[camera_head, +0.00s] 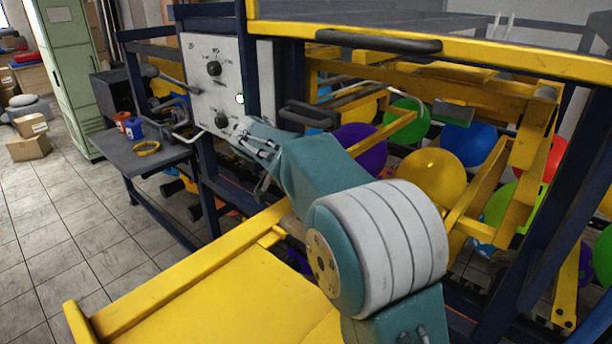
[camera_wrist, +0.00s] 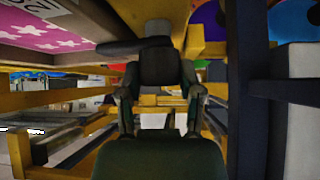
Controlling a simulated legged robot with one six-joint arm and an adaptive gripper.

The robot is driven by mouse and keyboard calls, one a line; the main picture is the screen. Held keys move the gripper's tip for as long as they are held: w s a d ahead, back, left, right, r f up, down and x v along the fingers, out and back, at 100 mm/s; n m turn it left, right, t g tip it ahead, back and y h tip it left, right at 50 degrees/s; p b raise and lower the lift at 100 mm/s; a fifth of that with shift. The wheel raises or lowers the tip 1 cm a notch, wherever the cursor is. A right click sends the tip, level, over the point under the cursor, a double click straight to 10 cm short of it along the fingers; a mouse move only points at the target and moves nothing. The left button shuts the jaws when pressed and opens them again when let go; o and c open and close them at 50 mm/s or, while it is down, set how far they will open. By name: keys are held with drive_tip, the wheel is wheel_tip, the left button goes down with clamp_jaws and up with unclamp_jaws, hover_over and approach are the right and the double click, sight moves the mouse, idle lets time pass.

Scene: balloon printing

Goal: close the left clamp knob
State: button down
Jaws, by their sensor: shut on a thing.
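My gripper (camera_head: 258,155) reaches up and left to the front of the machine, close to the lower right of the white control panel (camera_head: 201,90). In the wrist view its two green-grey fingers (camera_wrist: 158,95) close in on a dark block (camera_wrist: 160,68). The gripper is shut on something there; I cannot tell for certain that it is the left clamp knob. In the head view the held part is hidden by the gripper. The panel carries an upper black knob (camera_head: 213,68) and a lower black knob (camera_head: 221,120).
A black handle (camera_head: 309,115) lies just right of the gripper, and another (camera_head: 378,41) runs along the yellow top frame. Several balloons sit inside, including a yellow one (camera_head: 431,178). A side shelf (camera_head: 131,156) holds small bottles.

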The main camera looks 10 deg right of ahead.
drive_tip(key=shift+a+f+m+g, duration=0.1)
drive_tip(key=shift+f+m+g, duration=0.05)
drive_tip(key=shift+m+g, duration=0.3)
drive_tip(key=shift+m, duration=0.25)
drive_tip(key=shift+c, duration=1.3)
unclamp_jaws()
drive_tip(key=shift+w, duration=0.1)
drive_tip(key=shift+a+r, duration=0.25)
drive_tip(key=shift+r, duration=0.15)
drive_tip(key=v, duration=1.1)
drive_tip(key=shift+a+f, duration=0.15)
drive_tip(key=shift+a, duration=0.2)
